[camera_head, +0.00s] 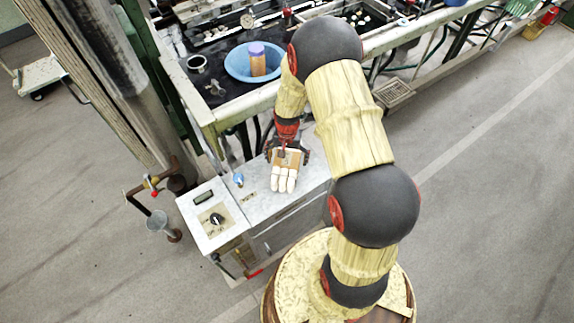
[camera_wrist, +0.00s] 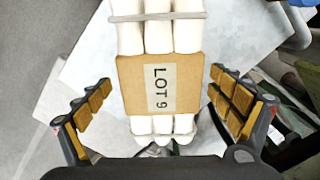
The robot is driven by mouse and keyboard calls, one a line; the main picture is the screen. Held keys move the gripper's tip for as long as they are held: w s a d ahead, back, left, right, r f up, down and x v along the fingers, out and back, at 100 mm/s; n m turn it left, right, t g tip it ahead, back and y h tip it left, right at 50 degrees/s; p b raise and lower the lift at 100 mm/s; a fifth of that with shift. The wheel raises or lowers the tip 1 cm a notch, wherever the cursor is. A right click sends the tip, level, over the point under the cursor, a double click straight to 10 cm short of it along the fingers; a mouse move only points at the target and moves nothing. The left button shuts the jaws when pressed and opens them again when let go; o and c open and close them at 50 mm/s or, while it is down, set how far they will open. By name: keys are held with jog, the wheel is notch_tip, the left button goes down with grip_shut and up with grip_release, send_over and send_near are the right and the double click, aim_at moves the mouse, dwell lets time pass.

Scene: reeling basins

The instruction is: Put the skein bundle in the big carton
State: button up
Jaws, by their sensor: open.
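The skein bundle (camera_head: 283,180) is several white skeins side by side, wrapped in a brown card band. It lies on the pale top of a metal cabinet (camera_head: 265,205) in the head view. In the wrist view the bundle (camera_wrist: 160,85) fills the middle, its band labelled "LOT 9", with a grey tie across the skeins. My gripper (camera_wrist: 160,84) is open, one padded finger on each side of the bundle, with visible gaps between pads and band. In the head view my gripper (camera_head: 288,152) is at the band end. I see no big carton in either view.
A control box (camera_head: 215,218) with a knob stands at the cabinet's left. A small blue item (camera_head: 238,179) lies on the cabinet top. Behind is a dark bench with a blue basin (camera_head: 238,73) holding an orange, purple-topped jar (camera_head: 257,60).

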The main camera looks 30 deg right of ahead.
notch_tip(320, 180, down, 4)
jog(key=shift+w+f+b, duration=0.15)
jog(key=shift+b, duration=0.65)
jog(key=shift+c, duration=1.1)
jog(key=c, duration=1.9)
jog(key=shift+r+p, duration=0.4)
jog(key=shift+r, duration=0.3)
jog(key=r, duration=0.1)
jog(key=r+p, duration=0.1)
jog(key=r, duration=0.1)
jog(key=shift+s+p, duration=0.2)
jog(key=shift+p, duration=0.1)
jog(key=s+r+p, duration=0.1)
jog(key=s+r, duration=0.1)
jog(key=s+a+r+p, duration=0.1)
jog(key=s+r, duration=0.1)
jog(key=r, duration=0.1)
jog(key=shift+a, duration=0.15)
jog(key=shift+s+a+r+p, duration=0.45)
jog(key=shift+s+r, duration=0.2)
jog(key=shift+s, duration=0.85)
jog(key=shift+s+a+r+p, duration=0.3)
jog(key=shift+s+a+r, duration=0.25)
jog(key=shift+s, duration=1)
jog(key=shift+s+a+r+p, duration=0.4)
jog(key=shift+s+r, duration=0.3)
jog(key=shift+s, duration=0.8)
